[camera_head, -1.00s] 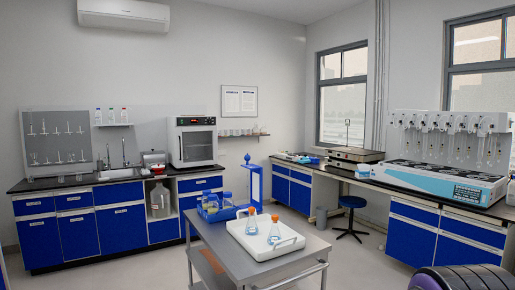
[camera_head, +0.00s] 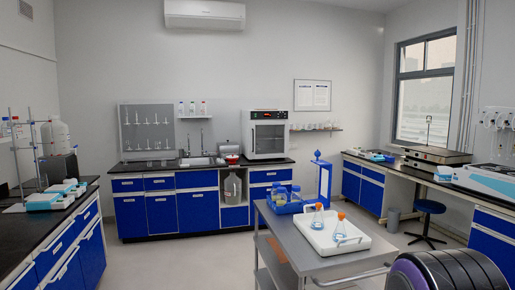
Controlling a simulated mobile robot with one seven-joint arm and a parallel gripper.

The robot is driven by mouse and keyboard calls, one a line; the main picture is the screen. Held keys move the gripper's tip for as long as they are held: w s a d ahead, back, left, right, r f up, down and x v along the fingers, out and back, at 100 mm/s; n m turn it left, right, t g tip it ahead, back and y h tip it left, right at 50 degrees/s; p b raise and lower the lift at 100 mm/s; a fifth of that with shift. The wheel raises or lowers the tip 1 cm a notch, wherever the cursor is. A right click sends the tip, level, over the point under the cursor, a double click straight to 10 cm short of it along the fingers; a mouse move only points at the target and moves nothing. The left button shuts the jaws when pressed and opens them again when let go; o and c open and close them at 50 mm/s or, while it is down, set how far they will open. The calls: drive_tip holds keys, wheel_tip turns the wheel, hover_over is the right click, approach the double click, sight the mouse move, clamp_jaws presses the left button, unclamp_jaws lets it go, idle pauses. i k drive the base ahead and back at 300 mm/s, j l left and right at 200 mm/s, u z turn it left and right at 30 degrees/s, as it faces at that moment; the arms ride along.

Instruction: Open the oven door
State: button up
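The oven (camera_head: 264,135) is a white box with a dark digital display on its top panel and a glass-fronted door (camera_head: 268,140). It stands on the back counter, to the right of the sink. The door looks closed. Its handle is too small to make out. My gripper is not in view. A dark, ribbed rounded shape (camera_head: 447,272) at the bottom right looks like part of my own body.
A grey trolley (camera_head: 285,246) holding a white tray (camera_head: 336,243) with two flasks and a blue rack (camera_head: 289,207) stands before the oven counter's right part. A left counter (camera_head: 55,228) and right counter (camera_head: 456,187) flank the room. Floor (camera_head: 190,265) is clear at centre-left.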

sight(268, 139)
drive_tip(key=i+j+u, duration=0.4)
drive_tip(key=j, duration=0.2)
drive_tip(key=i+j+u, duration=0.4)
drive_tip(key=i+j, duration=0.15)
drive_tip(key=i, duration=0.25)
drive_tip(key=i+j, duration=0.1)
drive_tip(key=i, duration=0.3)
drive_tip(key=i+j, duration=0.15)
drive_tip(key=i, duration=0.3)
drive_tip(key=i+z, duration=0.3)
drive_tip(key=i, duration=0.85)
drive_tip(key=i+j, duration=0.15)
drive_tip(key=i, duration=2.25)
drive_tip(key=i+l+z, duration=0.1)
drive_tip(key=i+z, duration=0.3)
drive_tip(key=i+j+z, duration=0.1)
drive_tip(key=i+z, duration=0.3)
drive_tip(key=i, duration=0.2)
drive_tip(key=i+l+z, duration=0.1)
drive_tip(key=z, duration=0.3)
drive_tip(key=i+z, duration=0.55)
drive_tip(key=z, duration=0.2)
